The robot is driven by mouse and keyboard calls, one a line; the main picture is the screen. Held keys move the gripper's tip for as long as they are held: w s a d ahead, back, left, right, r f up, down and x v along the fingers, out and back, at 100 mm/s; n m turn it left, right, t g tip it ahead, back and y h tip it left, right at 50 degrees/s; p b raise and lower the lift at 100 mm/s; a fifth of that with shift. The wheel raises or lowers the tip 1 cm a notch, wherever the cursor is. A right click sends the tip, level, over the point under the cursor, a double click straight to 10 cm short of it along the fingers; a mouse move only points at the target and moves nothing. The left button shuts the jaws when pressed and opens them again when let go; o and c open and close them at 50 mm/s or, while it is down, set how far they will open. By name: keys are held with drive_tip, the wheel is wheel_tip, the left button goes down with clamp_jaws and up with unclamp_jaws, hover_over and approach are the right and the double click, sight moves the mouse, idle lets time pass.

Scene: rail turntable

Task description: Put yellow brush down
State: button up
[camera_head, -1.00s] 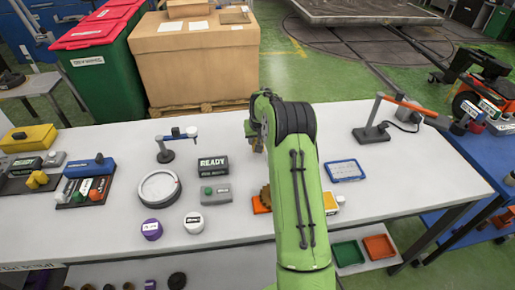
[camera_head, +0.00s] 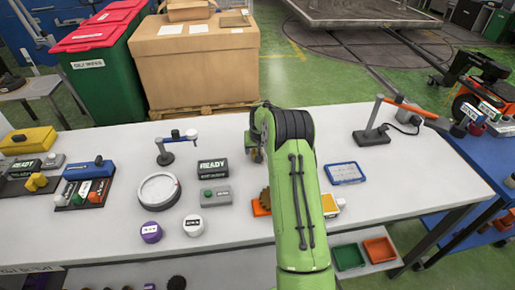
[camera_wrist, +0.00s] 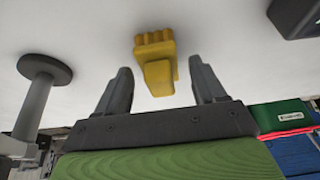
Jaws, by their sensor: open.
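The yellow brush (camera_wrist: 158,62) shows in the wrist view against the white table (camera_wrist: 225,35). It has a blocky ridged end and a narrower part pointing toward my gripper. My gripper (camera_wrist: 158,80) is open, with one dark finger on each side of the brush's narrow part and a visible gap on both sides. Whether the brush rests flat on the table is hard to tell from this angle. In the head view my green arm hides most of the gripper and the brush.
Left of my arm stand a black READY box (camera_head: 213,168), a grey button box (camera_head: 208,197), a round white dial (camera_head: 160,190) and a small post stand (camera_head: 165,155). A blue-framed tablet (camera_head: 346,173) lies to the right.

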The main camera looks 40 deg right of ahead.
drive_tip(key=v, duration=1.2)
drive_tip(key=s+a+r+n, duration=0.3)
drive_tip(key=s+a+r, duration=0.95)
drive_tip(key=a, duration=0.35)
drive_tip(key=s+a+n+y, duration=0.1)
drive_tip(key=s+a, duration=0.3)
drive_tip(key=s, duration=0.5)
drive_tip(key=s+a+n+t+y, duration=0.1)
drive_tip(key=s+a, duration=0.3)
drive_tip(key=s, duration=0.6)
drive_tip(key=shift+f+p, duration=0.2)
drive_tip(key=shift+p, duration=0.1)
drive_tip(key=shift+o, duration=0.3)
drive_tip(key=shift+a, duration=0.15)
